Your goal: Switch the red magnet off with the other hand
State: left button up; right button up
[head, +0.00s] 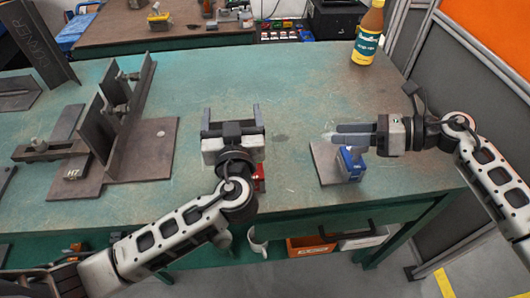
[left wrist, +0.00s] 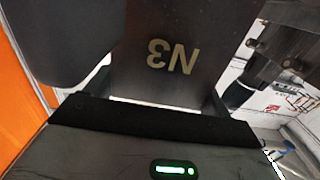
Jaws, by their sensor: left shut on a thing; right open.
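My left gripper (head: 232,112) is over the middle of the bench, fingers pointing to its far side. It is shut on a dark plate marked N3 (left wrist: 165,60), which fills the space between the fingers in the left wrist view. In the head view the plate is hard to make out. A red part (head: 260,178), probably the red magnet, shows beside my left wrist, which hides most of it; its switch cannot be seen. My right gripper (head: 338,134) is open, with its fingers close together in this view, just beyond a blue magnet (head: 351,164) on a steel plate (head: 324,162).
An angle-steel fixture (head: 118,110) on a base plate (head: 160,140) stands on the left of the green bench (head: 285,85). A yellow bottle (head: 367,35) stands at the far right corner. Bins (head: 310,245) sit below the bench. The bench's far middle is clear.

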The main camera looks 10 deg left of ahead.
jog(key=s+a+f+n+g, duration=0.1)
jog(key=a+n+g, duration=0.1)
jog(key=a, duration=0.3)
jog(key=s+a+f+n+g, duration=0.1)
jog(key=s+a+n, duration=0.1)
jog(key=a+n, duration=0.2)
jog(key=s+a+f+n+g+h, duration=0.1)
jog(key=s+a+n+g, duration=0.1)
jog(key=a, duration=0.5)
jog(key=shift+s+a+f+n+g, duration=0.15)
jog(key=shift+s+f+n+g, duration=0.15)
jog(key=shift+n, duration=0.6)
jog(key=c, duration=0.7)
